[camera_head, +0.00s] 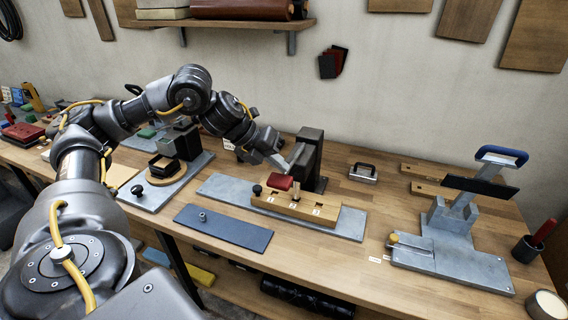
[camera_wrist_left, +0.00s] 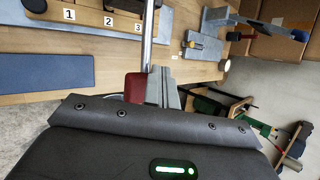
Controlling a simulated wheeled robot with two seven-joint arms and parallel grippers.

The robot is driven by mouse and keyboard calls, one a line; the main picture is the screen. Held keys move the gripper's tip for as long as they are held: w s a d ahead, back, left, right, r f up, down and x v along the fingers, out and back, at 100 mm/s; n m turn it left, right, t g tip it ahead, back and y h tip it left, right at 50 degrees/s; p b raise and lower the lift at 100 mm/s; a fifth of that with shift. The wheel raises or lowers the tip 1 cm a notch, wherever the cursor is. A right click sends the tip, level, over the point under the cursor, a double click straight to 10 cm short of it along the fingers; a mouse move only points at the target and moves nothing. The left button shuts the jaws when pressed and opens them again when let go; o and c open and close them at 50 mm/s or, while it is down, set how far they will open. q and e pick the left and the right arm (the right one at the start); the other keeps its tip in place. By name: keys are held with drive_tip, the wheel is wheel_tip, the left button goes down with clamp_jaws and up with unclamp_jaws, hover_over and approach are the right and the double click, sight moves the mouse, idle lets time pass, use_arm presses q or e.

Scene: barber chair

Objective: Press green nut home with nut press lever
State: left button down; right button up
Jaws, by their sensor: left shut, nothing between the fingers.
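The nut press has a dark upright column (camera_head: 308,158) on a grey base plate (camera_head: 345,222). Its lever has a red grip (camera_head: 280,182), with a metal bar also seen in the left wrist view (camera_wrist_left: 149,35). A wooden block (camera_head: 325,221) with places numbered 1, 2 and 3 lies on the plate; it also shows in the left wrist view (camera_wrist_left: 95,40). My left gripper (camera_head: 290,163) is shut and empty, close beside the lever; its fingers (camera_wrist_left: 164,90) appear just right of the red grip (camera_wrist_left: 134,88). Contact is unclear. I cannot make out a green nut. My right gripper is out of view.
A blue mat (camera_head: 240,233) with a small grey nut (camera_head: 202,216) lies in front. A second grey fixture with a blue handle (camera_head: 502,154) stands at the right. A dark fixture (camera_head: 180,143) stands at the left behind my arm. A shelf (camera_head: 210,22) hangs above.

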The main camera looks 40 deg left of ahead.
use_arm(q)
drive_tip(key=shift+w+a+r+p, duration=0.1)
drive_tip(key=shift+r+p, duration=0.8)
drive_tip(key=shift+r, duration=0.15)
drive_tip(key=shift+w+r+p, duration=0.1)
drive_tip(key=shift+r+p, duration=0.8)
drive_tip(key=shift+r, duration=0.1)
drive_tip(key=shift+w, duration=0.1)
drive_tip(key=r+p, duration=0.4)
drive_tip(key=r, duration=0.1)
drive_tip(key=shift+w+a, duration=0.15)
drive_tip(key=shift+w, duration=0.25)
